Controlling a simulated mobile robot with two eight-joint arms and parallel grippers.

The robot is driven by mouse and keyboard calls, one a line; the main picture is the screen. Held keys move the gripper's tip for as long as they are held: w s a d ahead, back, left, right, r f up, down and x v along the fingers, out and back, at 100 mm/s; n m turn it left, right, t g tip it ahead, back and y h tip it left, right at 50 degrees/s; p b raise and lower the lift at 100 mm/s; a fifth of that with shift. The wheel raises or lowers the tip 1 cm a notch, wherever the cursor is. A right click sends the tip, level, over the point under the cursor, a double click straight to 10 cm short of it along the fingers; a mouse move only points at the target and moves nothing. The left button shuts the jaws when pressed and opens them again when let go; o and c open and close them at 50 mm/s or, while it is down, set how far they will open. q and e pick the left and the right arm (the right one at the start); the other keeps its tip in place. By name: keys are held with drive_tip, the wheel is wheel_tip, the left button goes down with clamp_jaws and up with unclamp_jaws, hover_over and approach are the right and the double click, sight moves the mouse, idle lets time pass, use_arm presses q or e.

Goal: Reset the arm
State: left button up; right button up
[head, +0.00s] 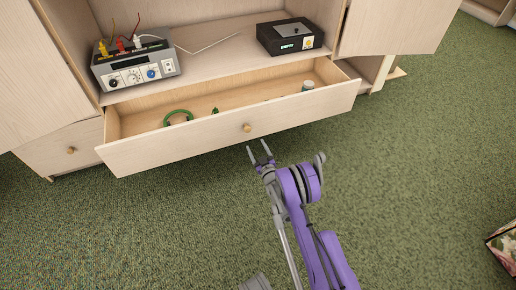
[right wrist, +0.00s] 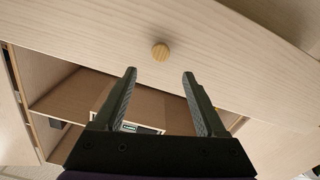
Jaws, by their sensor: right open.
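My right gripper (head: 260,152) is open and empty, in front of the open drawer (head: 190,147) of a light wooden cabinet. In the right wrist view my gripper's two dark fingers (right wrist: 159,92) stand apart, with nothing between them. The round wooden drawer knob (right wrist: 160,52) shows beyond the fingertips, apart from them. In the head view the knob (head: 247,127) is just above and left of the fingertips. My purple right arm (head: 310,215) reaches up from the bottom of the head view. My left gripper is not in view.
The open drawer holds a green ring-shaped item (head: 178,114) and a small cylinder (head: 308,86). A grey device with knobs (head: 135,66) and a black box (head: 290,37) stand on the shelf above. Cabinet doors are open on both sides. Green carpet (head: 420,160) is clear at right; a patterned box (head: 504,247) lies at the right edge.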

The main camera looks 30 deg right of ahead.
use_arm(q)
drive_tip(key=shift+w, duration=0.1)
use_arm(e)
drive_tip(key=shift+w, duration=0.1)
idle(0.3)
drive_tip(key=a+r+m+g, duration=0.1)
drive_tip(key=a+r+g, duration=0.3)
drive_tip(key=r, duration=0.7)
drive_tip(key=s+a+r+g, duration=0.2)
drive_tip(key=s+a+r, duration=0.5)
drive_tip(key=r, duration=0.1)
drive_tip(key=s+a+g+y, duration=0.15)
drive_tip(key=s+a, duration=0.25)
drive_tip(key=s, duration=0.7)
drive_tip(key=s+a+r+g+y, duration=0.1)
drive_tip(key=s+a+g, duration=0.25)
drive_tip(key=s, duration=0.75)
drive_tip(key=s+a+g+y, duration=0.2)
drive_tip(key=s+a, duration=0.3)
drive_tip(key=s, duration=0.6)
use_arm(q)
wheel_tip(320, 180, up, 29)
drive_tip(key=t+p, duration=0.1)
drive_tip(key=p, duration=2.5)
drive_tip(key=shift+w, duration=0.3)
use_arm(e)
wheel_tip(320, 180, up, 29)
drive_tip(key=shift+w+n+t, duration=0.3)
drive_tip(key=shift+w+t, duration=0.1)
drive_tip(key=shift+w, duration=0.05)
